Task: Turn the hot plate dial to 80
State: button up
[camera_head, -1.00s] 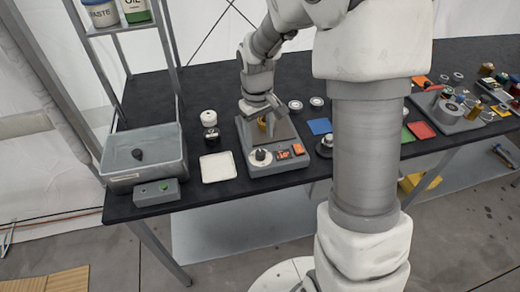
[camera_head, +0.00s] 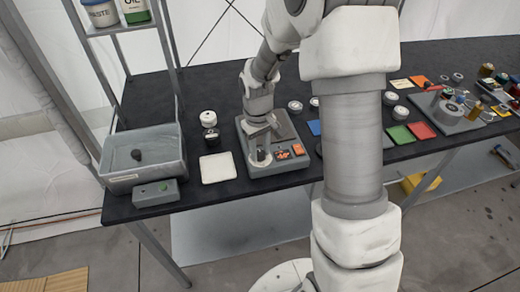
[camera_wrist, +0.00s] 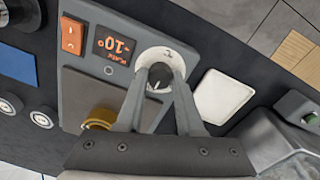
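The grey hot plate (camera_head: 285,130) sits on the black table. Its round white dial with a dark knob (camera_wrist: 160,75) is at the front left corner, mostly hidden behind my gripper in the head view. In the wrist view my gripper (camera_wrist: 160,78) points at the dial, with its fingers apart on both sides of the knob. I cannot tell whether they touch it. The display (camera_wrist: 113,46) shows orange characters, upside down in the wrist view and hard to read. An orange switch (camera_wrist: 72,36) is beside it. A brass-coloured object (camera_wrist: 100,118) is on the heating surface.
A white square tray (camera_head: 217,167) lies just left of the hot plate. Further left are a grey basin (camera_head: 143,175) and a grey box with a green button (camera_head: 156,190). Small round containers (camera_head: 208,118) stand behind the tray. Coloured squares lie to the right.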

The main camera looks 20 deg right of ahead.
grip_shut()
jog(key=shift+m, duration=0.4)
jog(key=m+b, duration=0.1)
jog(key=m, duration=0.3)
jog(key=shift+m, duration=0.4)
jog(key=m, duration=0.6)
jog(key=shift+w, duration=0.1)
jog(key=shift+m, duration=0.3)
jog(key=o, duration=0.8)
grip_release()
